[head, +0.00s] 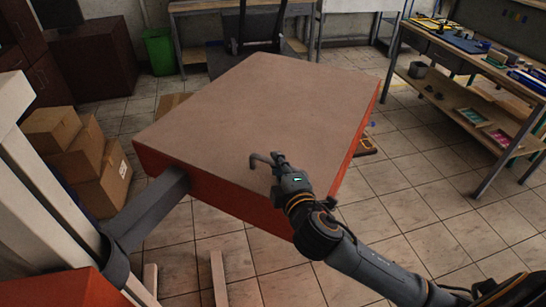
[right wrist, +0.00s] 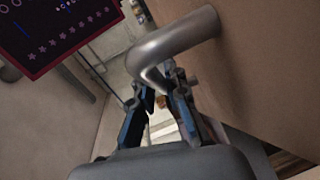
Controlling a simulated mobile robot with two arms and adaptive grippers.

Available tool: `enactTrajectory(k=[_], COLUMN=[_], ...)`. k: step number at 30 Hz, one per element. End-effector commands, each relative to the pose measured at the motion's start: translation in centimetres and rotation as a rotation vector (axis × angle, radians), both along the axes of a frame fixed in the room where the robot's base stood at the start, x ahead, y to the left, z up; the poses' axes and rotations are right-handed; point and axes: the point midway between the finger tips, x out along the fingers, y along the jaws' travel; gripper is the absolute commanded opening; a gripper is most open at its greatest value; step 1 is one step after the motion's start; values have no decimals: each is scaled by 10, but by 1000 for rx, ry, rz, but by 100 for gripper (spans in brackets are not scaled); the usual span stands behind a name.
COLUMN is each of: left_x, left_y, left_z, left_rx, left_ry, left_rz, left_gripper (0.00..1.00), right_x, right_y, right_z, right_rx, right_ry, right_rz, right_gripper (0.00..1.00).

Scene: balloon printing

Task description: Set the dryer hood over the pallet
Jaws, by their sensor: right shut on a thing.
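The dryer hood (head: 265,105) is a wide, flat box with a brown top and orange sides, filling the middle of the head view. A grey arm (head: 150,208) joins its near left side. My right gripper (head: 275,162) is at the hood's near edge, shut on a bent metal handle. In the right wrist view the handle (right wrist: 172,45) curves down between the fingers of my right gripper (right wrist: 160,85), beside a large brown face. I cannot make out the pallet; the hood hides much of what lies behind and below. My left gripper is out of view.
A workbench (head: 480,60) with trays and tools stands at the right. Cardboard boxes (head: 90,155) are stacked at the left, and a green bin (head: 159,52) stands behind. The tiled floor right of the hood is mostly clear. A dark panel with stars (right wrist: 60,25) shows in the wrist view.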

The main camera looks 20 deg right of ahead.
Motion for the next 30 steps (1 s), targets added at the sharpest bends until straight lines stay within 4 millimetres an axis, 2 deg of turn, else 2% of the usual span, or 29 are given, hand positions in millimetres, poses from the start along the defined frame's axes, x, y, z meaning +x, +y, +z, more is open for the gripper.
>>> enactTrajectory(k=[11,12,15,24,30], left_x=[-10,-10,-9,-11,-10], left_y=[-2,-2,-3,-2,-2], left_z=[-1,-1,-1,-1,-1], left_rx=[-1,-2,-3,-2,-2], left_ry=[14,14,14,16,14], left_rz=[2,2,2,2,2], left_gripper=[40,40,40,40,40], right_x=[-4,-4,-4,-4,-29], right_y=[3,3,3,2,4], right_z=[-4,-5,-4,-2,0], right_rx=[5,5,4,3,4], right_ry=[11,12,11,6,8], right_rz=[3,3,3,3,3], right_gripper=[0,22,37,37,37])
